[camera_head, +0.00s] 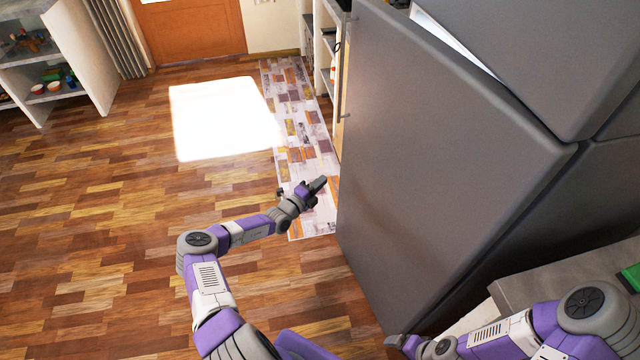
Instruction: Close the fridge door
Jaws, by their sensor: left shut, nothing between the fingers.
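The fridge is a tall grey unit on the right, and its upper door (540,50) shows at the top right. The lower fridge door (450,160) is a broad grey panel standing ajar, with a bright white gap (455,40) along its top edge. My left gripper (319,185) is shut and empty, just left of the door's outer edge and apart from it in the picture. My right gripper (392,341) is at the bottom, beside the door's lower corner; its fingers are too small and partly hidden to read. I cannot tell whether it touches the door.
A patterned rug (303,130) runs along the cabinets (327,50) behind the door. Wooden floor (110,220) is open to the left. A white shelf (85,60) stands far left, an orange door (195,30) at the back. A grey counter (545,285) is at lower right.

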